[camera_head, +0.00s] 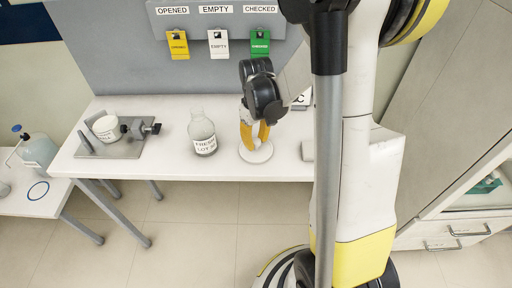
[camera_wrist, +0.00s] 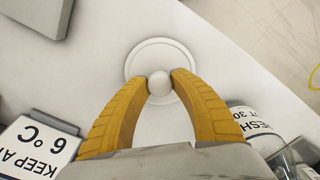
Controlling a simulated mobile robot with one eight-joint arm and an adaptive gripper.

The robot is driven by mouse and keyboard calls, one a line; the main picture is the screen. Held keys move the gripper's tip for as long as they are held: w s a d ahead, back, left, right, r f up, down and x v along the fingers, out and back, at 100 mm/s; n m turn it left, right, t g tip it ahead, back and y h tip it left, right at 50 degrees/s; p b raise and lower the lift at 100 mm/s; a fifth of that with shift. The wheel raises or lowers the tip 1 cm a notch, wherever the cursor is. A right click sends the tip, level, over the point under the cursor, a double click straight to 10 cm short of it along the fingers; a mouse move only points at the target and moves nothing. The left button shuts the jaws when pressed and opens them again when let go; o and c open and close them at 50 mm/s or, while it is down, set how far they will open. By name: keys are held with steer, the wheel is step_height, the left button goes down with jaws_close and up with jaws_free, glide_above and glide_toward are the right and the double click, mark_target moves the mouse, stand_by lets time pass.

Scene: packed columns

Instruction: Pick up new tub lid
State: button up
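The new tub lid (camera_head: 262,157) is a white disc with a round knob, near the front edge of the white table. In the wrist view the lid (camera_wrist: 136,64) lies flat below my gripper (camera_wrist: 160,80), its knob between the two yellow fingertips. The fingertips appear to touch the knob on both sides. In the head view my gripper (camera_head: 253,144) points down onto the lid. I cannot tell whether the lid is clear of the table.
A bottle labelled FRESH LOT (camera_head: 202,134) stands just left of the lid. A white tub (camera_head: 105,128) sits at a clamp fixture (camera_head: 118,149) further left. A grey block (camera_head: 307,150) lies to the right. Coloured tags hang on the back panel (camera_head: 115,60).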

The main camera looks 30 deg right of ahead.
jaws_close()
steer(key=shift+r, duration=0.15)
